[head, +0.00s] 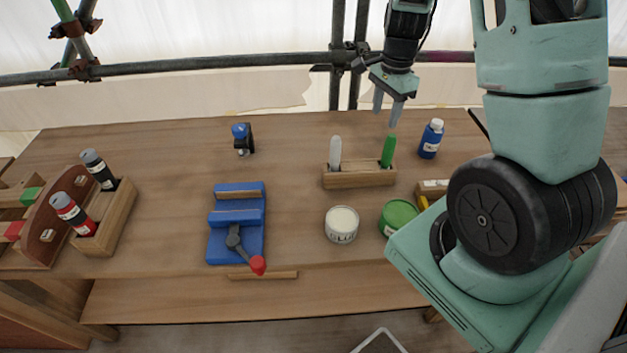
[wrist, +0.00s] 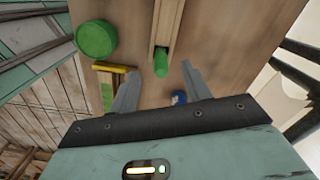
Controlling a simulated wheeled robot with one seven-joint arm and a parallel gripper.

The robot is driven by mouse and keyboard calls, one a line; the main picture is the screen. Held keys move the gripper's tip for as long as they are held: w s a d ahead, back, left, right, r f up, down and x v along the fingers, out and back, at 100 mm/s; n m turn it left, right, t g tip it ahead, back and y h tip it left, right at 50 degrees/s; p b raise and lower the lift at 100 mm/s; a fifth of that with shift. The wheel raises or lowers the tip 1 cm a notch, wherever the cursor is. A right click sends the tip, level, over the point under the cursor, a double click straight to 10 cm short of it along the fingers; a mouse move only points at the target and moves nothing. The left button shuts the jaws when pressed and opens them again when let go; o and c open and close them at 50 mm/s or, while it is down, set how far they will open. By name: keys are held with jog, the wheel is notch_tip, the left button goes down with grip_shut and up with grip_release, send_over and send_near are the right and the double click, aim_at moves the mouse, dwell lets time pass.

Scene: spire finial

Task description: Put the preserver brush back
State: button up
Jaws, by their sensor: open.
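A green upright handle (head: 388,151), which looks like the brush's, stands in the right end of a wooden rack (head: 345,180). It also shows in the wrist view (wrist: 161,67), between my fingertips in the picture. Any bristles are hidden in the rack. My gripper (head: 387,114) is open and empty, pointing down above and slightly behind the green handle, apart from it. A green tin (head: 398,215) stands in front of the rack, partly behind my arm. A yellow-and-green tool (wrist: 110,80) lies beside the tin, and I cannot tell what it is.
A pale handle (head: 335,152) stands in the rack's left end. A blue bottle (head: 431,139) is close on the right. A white-lidded tin (head: 341,224), a blue vise-like fixture (head: 236,226) and a rack of bottles (head: 105,220) are left.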

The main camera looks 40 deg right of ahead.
jog(key=a+r+n, duration=0.2)
jog(key=a+n, duration=0.2)
jog(key=a, duration=0.3)
jog(key=s+a+r+n+y, duration=0.15)
jog(key=a+n, duration=0.25)
jog(key=a, duration=0.4)
jog(key=a+r+n, duration=0.2)
jog(key=a+n, duration=0.1)
jog(key=a, duration=0.4)
jog(key=s+a+r+n+h, duration=0.1)
jog(key=s+a+r+n, duration=0.3)
jog(key=s+a+n, duration=1.1)
jog(key=shift+s+a+n, duration=0.2)
jog(key=shift+s+n, duration=0.6)
jog(key=shift+s, duration=0.05)
